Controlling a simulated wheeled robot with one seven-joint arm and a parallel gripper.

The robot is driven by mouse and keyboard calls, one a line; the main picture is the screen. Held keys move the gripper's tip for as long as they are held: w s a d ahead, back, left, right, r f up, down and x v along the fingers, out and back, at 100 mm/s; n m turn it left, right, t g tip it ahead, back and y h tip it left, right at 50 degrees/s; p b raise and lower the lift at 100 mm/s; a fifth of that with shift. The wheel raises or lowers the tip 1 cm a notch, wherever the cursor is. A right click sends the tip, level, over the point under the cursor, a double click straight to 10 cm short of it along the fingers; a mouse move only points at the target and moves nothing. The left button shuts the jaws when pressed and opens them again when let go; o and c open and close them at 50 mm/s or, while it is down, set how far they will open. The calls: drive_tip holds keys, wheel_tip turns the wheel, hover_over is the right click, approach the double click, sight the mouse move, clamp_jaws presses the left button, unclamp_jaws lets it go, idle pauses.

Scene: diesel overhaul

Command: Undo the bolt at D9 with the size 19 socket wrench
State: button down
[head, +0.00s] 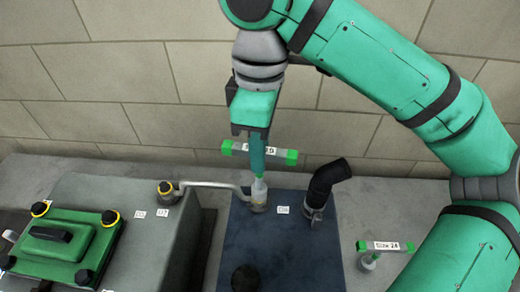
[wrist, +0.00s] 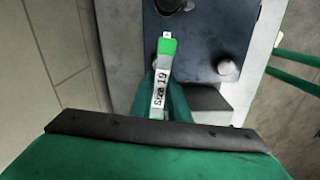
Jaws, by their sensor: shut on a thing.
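My gripper (head: 257,142) is shut on the size 19 socket wrench (head: 290,157), a T-shaped tool with green handle ends. In the wrist view, its label "Size 19" (wrist: 160,88) and one green end show between my green fingers. The wrench is upright. Its grey socket (head: 259,190) points down onto the fitting (head: 258,207) where a grey pipe (head: 215,185) meets the dark blue block (head: 265,250). The bolt under the socket is hidden, and I cannot tell how far the socket is seated. A small white label (head: 283,210) beside it is too small to read surely.
A black elbow pipe (head: 325,180) rises just right of the wrench. A size 24 wrench (head: 385,246) stands on the grey surface at right. A brick wall stands behind.

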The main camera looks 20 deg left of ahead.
drive_tip(key=n, duration=0.4)
drive_tip(key=shift+n, duration=0.3)
drive_tip(key=shift+r, duration=0.1)
